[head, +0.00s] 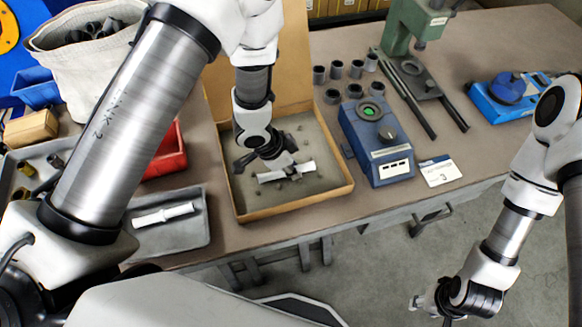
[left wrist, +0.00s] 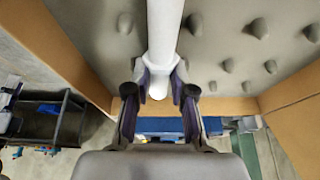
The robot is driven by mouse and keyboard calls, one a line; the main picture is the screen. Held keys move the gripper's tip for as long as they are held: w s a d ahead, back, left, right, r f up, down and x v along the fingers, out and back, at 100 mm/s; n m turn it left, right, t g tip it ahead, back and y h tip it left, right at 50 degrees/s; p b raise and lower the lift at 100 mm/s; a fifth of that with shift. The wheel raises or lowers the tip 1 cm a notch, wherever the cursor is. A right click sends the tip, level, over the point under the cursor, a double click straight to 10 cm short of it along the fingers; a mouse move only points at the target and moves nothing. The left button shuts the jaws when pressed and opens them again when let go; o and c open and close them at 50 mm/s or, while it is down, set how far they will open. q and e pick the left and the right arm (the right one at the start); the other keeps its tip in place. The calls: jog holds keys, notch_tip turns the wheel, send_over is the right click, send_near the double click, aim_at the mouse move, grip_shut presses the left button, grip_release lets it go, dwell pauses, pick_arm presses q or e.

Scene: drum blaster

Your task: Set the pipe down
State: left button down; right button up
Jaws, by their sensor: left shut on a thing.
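My left gripper (head: 270,162) reaches down into the open cardboard box (head: 297,206) and is shut on a white pipe (head: 299,169). The pipe lies level, left to right, over the box's grey, studded floor. I cannot tell whether it touches the floor. In the left wrist view the pipe (left wrist: 164,35) runs up from between the two fingers (left wrist: 159,88), over grey studs. A second white pipe (head: 165,213) lies in a grey tray (head: 196,232) to the left. My right gripper (head: 424,303) hangs low at the bottom right, away from the bench; its fingers are too small to read.
A blue device (head: 376,140) with a green light stands right of the box, beside a white card (head: 439,171). Several grey cylinders (head: 336,70) stand behind it. A green press (head: 408,25) and a red bin (head: 168,155) are also on the bench.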

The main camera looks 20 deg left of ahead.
pick_arm(q)
jog(key=shift+s+f+b, duration=0.4)
jog(key=shift+s+f, duration=0.1)
jog(key=shift+f, duration=0.25)
jog(key=c, duration=1)
grip_release()
jog(key=shift+w+d+f, duration=0.1)
jog(key=shift+w+f, duration=0.15)
jog(key=shift+w, duration=0.1)
jog(key=shift+r, duration=0.2)
jog(key=shift+r, duration=0.2)
jog(key=v, duration=0.4)
jog(key=p+v, duration=0.1)
jog(key=v, duration=0.3)
jog(key=p+v, duration=0.1)
jog(key=v, duration=0.4)
jog(key=shift+w+r, duration=0.1)
jog(key=shift+w, duration=0.25)
